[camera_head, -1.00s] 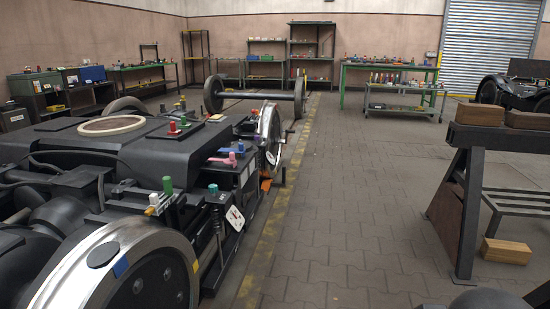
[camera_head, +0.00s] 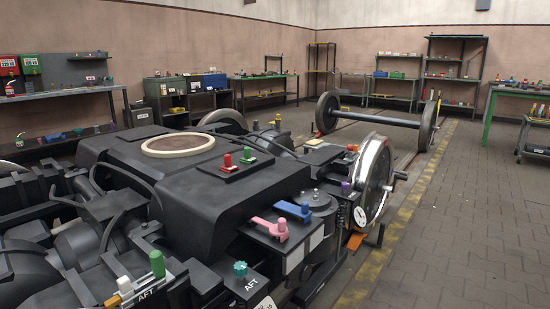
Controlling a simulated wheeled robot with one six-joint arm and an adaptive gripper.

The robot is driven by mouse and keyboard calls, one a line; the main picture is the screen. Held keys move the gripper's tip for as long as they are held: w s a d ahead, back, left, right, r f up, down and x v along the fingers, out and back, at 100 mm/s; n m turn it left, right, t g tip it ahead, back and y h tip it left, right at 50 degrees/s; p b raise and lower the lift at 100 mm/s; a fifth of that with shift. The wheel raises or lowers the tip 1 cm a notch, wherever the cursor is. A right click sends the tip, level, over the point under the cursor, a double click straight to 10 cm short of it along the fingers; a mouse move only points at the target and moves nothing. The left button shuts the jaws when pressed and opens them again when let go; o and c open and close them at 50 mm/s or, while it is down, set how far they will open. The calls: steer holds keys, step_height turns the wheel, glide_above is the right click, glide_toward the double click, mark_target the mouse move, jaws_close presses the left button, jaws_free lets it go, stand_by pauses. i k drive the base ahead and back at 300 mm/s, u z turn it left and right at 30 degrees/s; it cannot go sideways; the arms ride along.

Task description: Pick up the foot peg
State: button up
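I cannot tell which piece is the foot peg. Several coloured pegs stand on the black bogie (camera_head: 225,190). A red peg (camera_head: 227,160) and a green peg (camera_head: 247,155) stand on a plate on its top. A pink piece (camera_head: 272,228) and a blue piece (camera_head: 294,210) lie on its near right side. My gripper is not in view.
A silver wheel (camera_head: 374,182) is at the bogie's right side. A loose wheelset (camera_head: 380,116) stands behind. Workbenches and shelves line the walls, with a green-framed bench (camera_head: 515,93) at right. The paved floor (camera_head: 450,220) beyond the yellow line is clear.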

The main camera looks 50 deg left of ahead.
mark_target(228, 167)
steer(key=u, duration=0.15)
steer(key=i, duration=1.75)
steer(key=u, duration=1.35)
steer(key=i, duration=1.1)
steer(key=u, duration=1.05)
